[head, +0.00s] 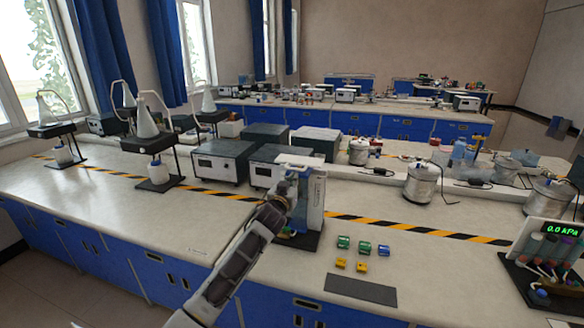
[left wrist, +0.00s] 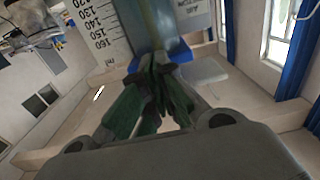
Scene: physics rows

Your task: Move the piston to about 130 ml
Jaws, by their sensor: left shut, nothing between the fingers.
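The piston apparatus (head: 316,200) stands upright on a dark base on the near bench, with a white plate (head: 300,161) on top. My left gripper (head: 289,190) is at its left front side and hides part of it. In the left wrist view, the shut, empty fingers (left wrist: 160,62) meet in front of a clear cylinder (left wrist: 156,22) and a blue part (left wrist: 178,50). I cannot tell whether they touch. A white scale (left wrist: 100,30) beside the cylinder shows marks from about 120 to 160 ml. The piston's level is hidden. My right gripper is out of view.
Several small green, blue and yellow pieces (head: 362,247) lie right of the apparatus, near a dark mat (head: 360,290). A pressure display (head: 562,229) reads 0.0 kPa at far right. Dark boxes (head: 222,160) stand behind. The bench front left is clear.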

